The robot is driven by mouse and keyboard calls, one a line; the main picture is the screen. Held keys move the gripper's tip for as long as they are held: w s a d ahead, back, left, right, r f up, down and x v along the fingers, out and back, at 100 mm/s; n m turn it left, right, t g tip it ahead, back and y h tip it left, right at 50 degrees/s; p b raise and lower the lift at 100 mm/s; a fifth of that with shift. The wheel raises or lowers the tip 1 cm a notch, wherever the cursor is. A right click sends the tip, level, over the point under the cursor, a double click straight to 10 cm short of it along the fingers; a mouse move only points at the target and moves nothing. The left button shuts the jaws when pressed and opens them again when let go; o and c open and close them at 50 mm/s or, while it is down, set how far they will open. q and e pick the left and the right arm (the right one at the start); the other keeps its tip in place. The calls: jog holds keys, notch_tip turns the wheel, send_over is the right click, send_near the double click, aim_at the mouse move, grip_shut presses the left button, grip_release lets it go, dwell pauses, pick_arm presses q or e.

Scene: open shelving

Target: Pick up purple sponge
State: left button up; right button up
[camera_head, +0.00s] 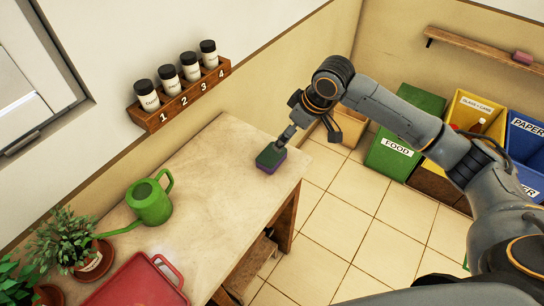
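The purple sponge (268,167) is near the far right corner of the table, with a dark green top face and a purple lower layer. My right gripper (284,140) comes in from the right and reaches down to the sponge's upper right edge. Its fingertips are small and overlap the sponge, so I cannot tell whether they grip it. I cannot tell whether the sponge rests on the table or is slightly above it. My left gripper is out of view.
The pale table (215,180) holds a green watering can (150,202), potted plants and a red tray (135,285). A wall rack (178,98) holds several numbered jars. Labelled bins, including FOOD (392,158), stand right. A small reddish block (522,57) sits on a wall shelf.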

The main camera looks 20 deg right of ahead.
aim_at(273, 155)
jog(key=p+x, duration=0.1)
jog(key=x, duration=0.7)
jog(key=shift+w, duration=0.1)
jog(key=shift+a+p+x, duration=0.2)
jog(key=shift+p+x, duration=0.65)
jog(key=shift+x, duration=1.75)
jog(key=c, duration=0.6)
